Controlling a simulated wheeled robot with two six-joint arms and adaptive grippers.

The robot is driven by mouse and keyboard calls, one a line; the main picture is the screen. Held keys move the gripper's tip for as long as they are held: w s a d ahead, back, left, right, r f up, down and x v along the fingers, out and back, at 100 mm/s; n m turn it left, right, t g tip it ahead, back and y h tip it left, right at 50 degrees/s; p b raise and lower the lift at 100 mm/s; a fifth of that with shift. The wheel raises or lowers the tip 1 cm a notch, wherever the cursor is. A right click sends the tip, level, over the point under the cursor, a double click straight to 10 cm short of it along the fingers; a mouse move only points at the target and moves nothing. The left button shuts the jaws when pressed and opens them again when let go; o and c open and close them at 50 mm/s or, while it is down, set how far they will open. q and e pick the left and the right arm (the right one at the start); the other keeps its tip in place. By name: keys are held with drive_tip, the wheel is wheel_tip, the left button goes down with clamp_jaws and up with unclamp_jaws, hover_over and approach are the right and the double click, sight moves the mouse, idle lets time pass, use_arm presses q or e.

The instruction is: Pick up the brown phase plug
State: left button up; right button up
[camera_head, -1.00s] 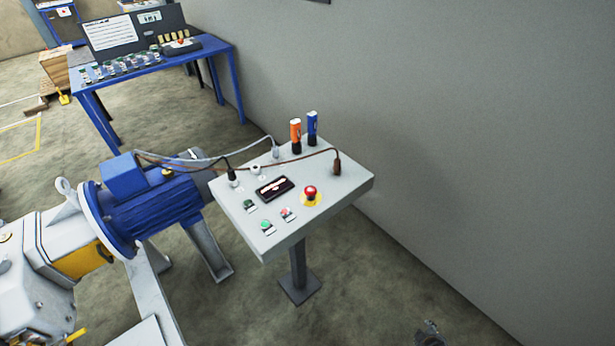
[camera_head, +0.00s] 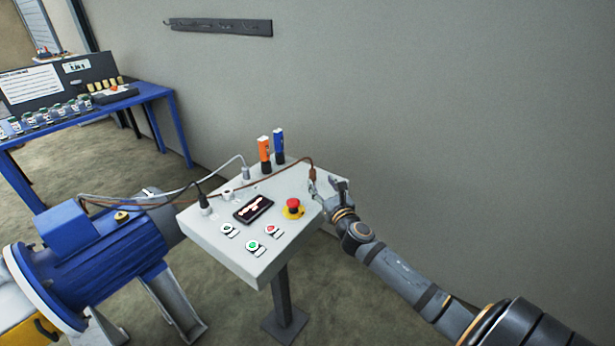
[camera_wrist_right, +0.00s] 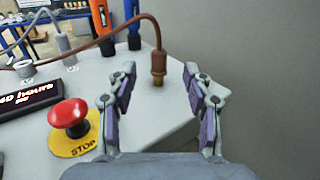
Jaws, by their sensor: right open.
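The brown phase plug (camera_head: 312,174) stands upright near the right edge of the grey control panel (camera_head: 225,240), with a brown cable running left from its top. In the right wrist view the brown plug (camera_wrist_right: 158,66) is upright between and just beyond the fingers. My right gripper (camera_head: 328,190) is beside the plug at the panel's right side. In the right wrist view my right gripper (camera_wrist_right: 162,98) is open, with its fingers apart and nothing between the tips that I can see gripped. My left gripper is not in view.
A red stop button (camera_head: 293,206) sits left of my right gripper. Orange (camera_head: 264,155) and blue (camera_head: 279,147) testers stand at the panel's back. Black (camera_head: 204,201) and grey (camera_head: 246,172) plugs with cables stand further left. A blue motor (camera_head: 95,255) is at left; the wall is behind.

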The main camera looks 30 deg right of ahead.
sight(314, 174)
drive_tip(key=x, duration=0.3)
drive_tip(key=shift+w+f, duration=0.1)
drive_tip(key=shift+w, duration=0.25)
drive_tip(key=shift+w+d, duration=0.1)
drive_tip(key=shift+w, duration=0.2)
drive_tip(key=x, duration=0.2)
drive_tip(key=f+x, duration=0.1)
drive_tip(key=x, duration=0.1)
drive_tip(key=shift+w+p, duration=0.35)
drive_tip(key=shift+s+r, duration=0.2)
drive_tip(key=shift+c, duration=0.5)
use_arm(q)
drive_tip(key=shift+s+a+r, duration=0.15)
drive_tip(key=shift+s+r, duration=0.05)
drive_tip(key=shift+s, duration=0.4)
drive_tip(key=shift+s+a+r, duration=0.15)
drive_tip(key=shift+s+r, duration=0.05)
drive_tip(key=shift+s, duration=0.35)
use_arm(e)
clamp_jaws()
